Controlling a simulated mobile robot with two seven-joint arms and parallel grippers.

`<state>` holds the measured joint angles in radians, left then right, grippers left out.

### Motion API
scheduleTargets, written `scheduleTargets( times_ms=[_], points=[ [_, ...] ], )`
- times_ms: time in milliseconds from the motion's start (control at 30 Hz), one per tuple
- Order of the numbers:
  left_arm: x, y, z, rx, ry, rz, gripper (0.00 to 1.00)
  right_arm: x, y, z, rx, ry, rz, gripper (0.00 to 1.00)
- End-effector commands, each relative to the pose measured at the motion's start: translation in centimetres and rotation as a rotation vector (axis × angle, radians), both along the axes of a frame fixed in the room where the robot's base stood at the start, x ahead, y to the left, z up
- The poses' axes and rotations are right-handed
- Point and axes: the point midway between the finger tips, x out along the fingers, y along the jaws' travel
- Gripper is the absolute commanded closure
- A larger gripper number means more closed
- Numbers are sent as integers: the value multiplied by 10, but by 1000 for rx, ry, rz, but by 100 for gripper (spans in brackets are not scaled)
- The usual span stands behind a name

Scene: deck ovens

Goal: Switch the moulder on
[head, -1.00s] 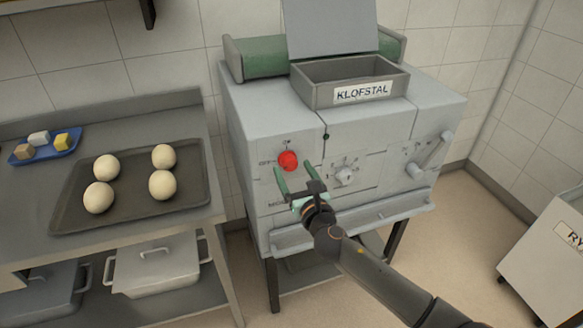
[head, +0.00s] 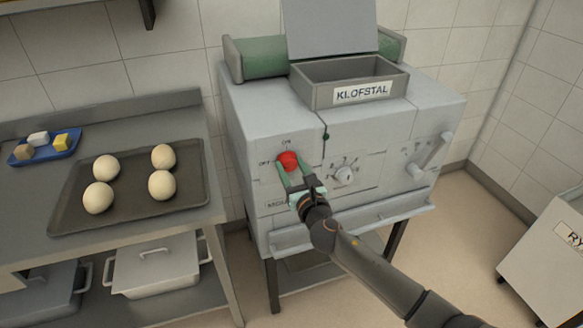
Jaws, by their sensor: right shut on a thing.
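The moulder (head: 236,150) is a grey machine with a hopper tray labelled KLOFSTAL on top and a green roller behind it. A red rotary knob (head: 289,159) is on the left of its front panel, with ON above it and OFF to its left. My right gripper (head: 289,171) has its green fingers closed around the red knob. The fingers hide the knob's lower part, and I cannot tell which mark it points to. A white numbered dial (head: 344,175) sits to the right of the knob. My left gripper is not in view.
A dark tray (head: 130,222) with several dough balls lies on the steel bench at left, with a blue tray (head: 25,160) of small blocks behind. A lever (head: 430,157) is on the moulder's right. A white bin (head: 545,262) stands at right.

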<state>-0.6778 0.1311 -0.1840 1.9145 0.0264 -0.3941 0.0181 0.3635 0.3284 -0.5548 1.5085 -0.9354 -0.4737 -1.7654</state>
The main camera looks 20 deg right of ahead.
Motion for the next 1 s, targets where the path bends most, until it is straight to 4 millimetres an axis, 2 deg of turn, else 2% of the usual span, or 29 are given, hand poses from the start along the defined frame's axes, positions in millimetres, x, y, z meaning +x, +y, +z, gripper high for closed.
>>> scheduleTargets(
  times_ms=[33, 267, 667, 1000],
  points=[
    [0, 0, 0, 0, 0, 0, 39, 0, 0, 0, 0, 0, 0, 74],
    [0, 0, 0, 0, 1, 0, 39, 0, 0, 0, 0, 0, 0, 100],
    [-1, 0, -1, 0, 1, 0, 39, 0, 0, 0, 65, 2, 0, 100],
    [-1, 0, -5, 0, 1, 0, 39, 0, 0, 0, 320, 10, -1, 100]
  ],
)
